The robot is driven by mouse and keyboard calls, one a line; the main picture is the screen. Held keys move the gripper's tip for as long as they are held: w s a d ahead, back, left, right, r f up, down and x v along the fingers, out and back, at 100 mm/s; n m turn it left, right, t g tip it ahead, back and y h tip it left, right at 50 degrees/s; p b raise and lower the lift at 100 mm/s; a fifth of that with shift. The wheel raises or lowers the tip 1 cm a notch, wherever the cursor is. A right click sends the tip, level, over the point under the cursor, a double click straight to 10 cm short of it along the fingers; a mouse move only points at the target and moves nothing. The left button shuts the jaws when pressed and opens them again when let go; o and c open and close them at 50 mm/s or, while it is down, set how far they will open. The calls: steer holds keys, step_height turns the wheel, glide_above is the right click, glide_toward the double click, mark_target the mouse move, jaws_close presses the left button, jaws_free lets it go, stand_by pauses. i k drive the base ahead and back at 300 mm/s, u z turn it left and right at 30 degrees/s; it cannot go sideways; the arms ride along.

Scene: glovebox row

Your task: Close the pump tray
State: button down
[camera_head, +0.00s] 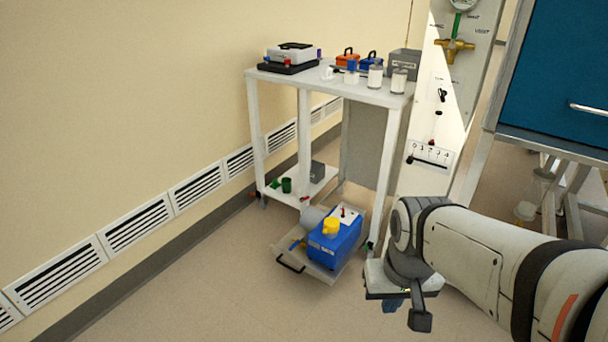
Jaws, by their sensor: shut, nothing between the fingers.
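The pump tray (326,275) is a low grey pull-out tray under the white bench, drawn out toward the front. A blue pump (337,246) with a yellow cap and a grey motor end sits on it. The tray's black handle (290,264) is at its front left edge. My gripper (392,304) hangs to the right of the tray, apart from it, pointing down. It is shut and empty; its fingers are partly hidden by its own body.
The white bench (335,90) carries cases and jars, with a low shelf (300,190) holding small items. Its front right leg (384,185) stands by the tray. Wall vents (137,224) line the left. A blue cabinet (560,80) stands right. Floor left of the tray is clear.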

mark_target(324, 258)
steer(key=u, duration=0.45)
steer(key=i, duration=0.85)
steer(key=u, duration=0.15)
